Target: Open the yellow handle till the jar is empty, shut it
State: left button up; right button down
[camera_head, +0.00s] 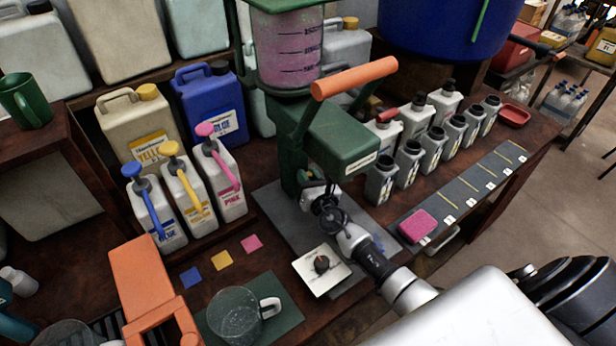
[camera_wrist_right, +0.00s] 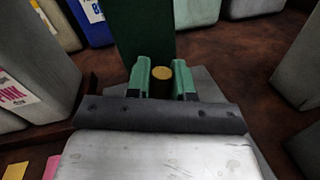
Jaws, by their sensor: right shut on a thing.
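A clear jar (camera_head: 288,50) with dark level marks stands at the top of the green dispenser (camera_head: 335,135) and holds pink stuff. My right gripper (camera_head: 318,192) is below the dispenser's head, in front of its green column. In the right wrist view, the two green-grey fingertips (camera_wrist_right: 161,85) are shut on the yellow handle, whose round yellow end (camera_wrist_right: 161,73) shows between them. In the head view the gripper hides the yellow handle. My left gripper is not in view.
An orange lever (camera_head: 355,78) sticks out above the dispenser's head. A white tile (camera_head: 321,270) with a dark piece lies below my right wrist. A glass mug (camera_head: 233,318) stands on a green mat (camera_head: 285,312). Pump jugs (camera_head: 187,195) are left; grey bottles (camera_head: 408,163) are right.

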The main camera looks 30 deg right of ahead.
jog(key=shift+d+m, duration=0.1)
jog(key=shift+m, duration=0.3)
jog(key=m, duration=0.1)
jog(key=m+p, duration=0.1)
jog(key=shift+d+m+g, duration=0.2)
jog(key=shift+m+g, duration=0.1)
jog(key=shift+g, duration=0.1)
jog(key=m, duration=0.1)
jog(key=m+p, duration=0.1)
jog(key=m+y, duration=0.1)
jog(key=m, duration=0.1)
jog(key=shift+d+f+g, duration=0.3)
jog(key=shift+d+g, duration=0.05)
jog(key=shift+g, duration=0.05)
jog(key=m, duration=0.2)
jog(key=m+y+p, duration=0.1)
jog(key=shift+d+f+m, duration=0.15)
jog(key=shift+f+m, duration=0.2)
jog(key=shift+m, duration=0.05)
jog(key=shift+f+m+g+y+p, duration=0.3)
jog(key=shift+m+p, duration=0.25)
jog(key=shift+m, duration=0.55)
jog(key=c, duration=1)
grip_release()
